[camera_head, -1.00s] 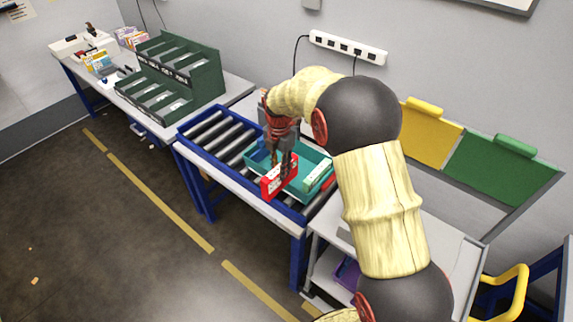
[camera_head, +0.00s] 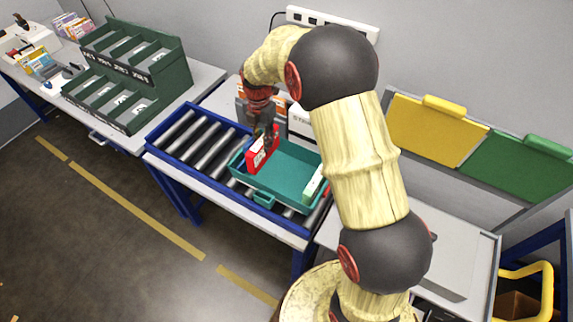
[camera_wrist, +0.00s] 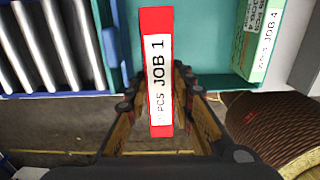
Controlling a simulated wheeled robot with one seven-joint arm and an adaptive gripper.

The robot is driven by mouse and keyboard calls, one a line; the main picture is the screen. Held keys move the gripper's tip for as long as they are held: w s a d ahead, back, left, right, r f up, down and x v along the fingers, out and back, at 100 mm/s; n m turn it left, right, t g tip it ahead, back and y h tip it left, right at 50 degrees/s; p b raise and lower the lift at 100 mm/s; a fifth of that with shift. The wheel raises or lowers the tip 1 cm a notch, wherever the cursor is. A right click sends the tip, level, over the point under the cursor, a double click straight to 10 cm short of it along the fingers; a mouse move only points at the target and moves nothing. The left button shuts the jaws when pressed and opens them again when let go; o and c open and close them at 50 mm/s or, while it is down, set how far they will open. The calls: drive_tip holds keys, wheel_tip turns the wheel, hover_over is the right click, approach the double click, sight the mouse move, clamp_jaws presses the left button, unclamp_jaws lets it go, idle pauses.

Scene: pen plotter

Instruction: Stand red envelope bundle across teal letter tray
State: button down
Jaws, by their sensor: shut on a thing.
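The red envelope bundle (camera_head: 259,156) is upright in my gripper (camera_head: 268,136), at the left end of the teal letter tray (camera_head: 283,192). In the wrist view the red bundle (camera_wrist: 158,22) shows a white label reading "JOB 1" and sits between both fingers of my gripper (camera_wrist: 157,85). The teal tray (camera_wrist: 205,50) lies beneath and beyond it. I cannot tell whether the bundle touches the tray floor. A green bundle (camera_head: 314,182) stands at the tray's right end; in the wrist view this bundle (camera_wrist: 258,45) reads "JOB 4".
The tray sits on a blue-framed roller conveyor (camera_head: 200,140). A dark green sorting rack (camera_head: 130,75) stands on the table to the left. Orange and white boxes (camera_head: 300,122) are behind the tray. The tray's middle is clear. My arm covers the area right of the tray.

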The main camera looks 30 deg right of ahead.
drive_tip(key=s+d+f, duration=0.2)
drive_tip(key=f, duration=0.1)
drive_tip(key=s+d+f+b, duration=0.1)
drive_tip(key=s+d+f, duration=0.1)
drive_tip(key=d+f, duration=0.1)
drive_tip(key=s+d+f, duration=0.2)
drive_tip(key=f, duration=0.3)
drive_tip(key=shift+d, duration=0.15)
drive_tip(key=shift+f, duration=0.1)
drive_tip(key=c, duration=1.6)
unclamp_jaws()
drive_tip(key=shift+o, duration=0.3)
